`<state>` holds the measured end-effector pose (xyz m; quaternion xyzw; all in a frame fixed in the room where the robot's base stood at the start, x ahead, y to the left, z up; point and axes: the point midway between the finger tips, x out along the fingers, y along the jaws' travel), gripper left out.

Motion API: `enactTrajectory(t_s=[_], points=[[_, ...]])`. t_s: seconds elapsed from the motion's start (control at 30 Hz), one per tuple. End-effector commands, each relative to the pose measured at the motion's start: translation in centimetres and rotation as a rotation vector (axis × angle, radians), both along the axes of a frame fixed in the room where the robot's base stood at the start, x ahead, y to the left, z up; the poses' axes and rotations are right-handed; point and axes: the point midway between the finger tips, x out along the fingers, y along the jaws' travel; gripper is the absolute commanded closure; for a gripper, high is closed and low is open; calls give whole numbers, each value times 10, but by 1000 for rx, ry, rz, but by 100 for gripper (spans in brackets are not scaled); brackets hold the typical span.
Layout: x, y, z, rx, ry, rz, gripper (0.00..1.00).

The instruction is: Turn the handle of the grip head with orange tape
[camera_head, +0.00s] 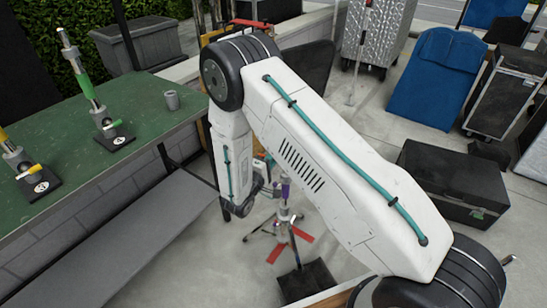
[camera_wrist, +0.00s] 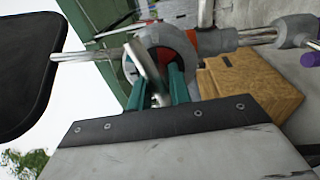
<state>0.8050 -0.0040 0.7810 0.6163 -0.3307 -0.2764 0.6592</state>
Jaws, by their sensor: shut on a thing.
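In the wrist view, the grip head (camera_wrist: 165,42) is a round grey metal disc with a red-orange band (camera_wrist: 193,40) beside it and a metal rod through it. A pale handle (camera_wrist: 143,62) slants down from the head between the teal fingers of my gripper (camera_wrist: 156,88). The gripper is shut on this handle; the exact contact is partly hidden by the fingers. In the head view, my white arm covers most of the gripper and the grip head.
A stand with purple tape (camera_head: 285,190) is near my arm. A black case (camera_head: 455,180) stands at right.

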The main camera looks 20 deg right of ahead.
Motion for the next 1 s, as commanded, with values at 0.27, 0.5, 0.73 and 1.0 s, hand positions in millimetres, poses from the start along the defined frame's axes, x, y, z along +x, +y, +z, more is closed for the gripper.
enactTrajectory(t_s=[0.27,0.5,0.73,1.0], points=[[-1,0,0,51,-63,7,100],[-1,-1,-1,60,-74,7,100],[-1,0,-1,61,-74,7,100],[0,0,0,60,-74,8,59]])
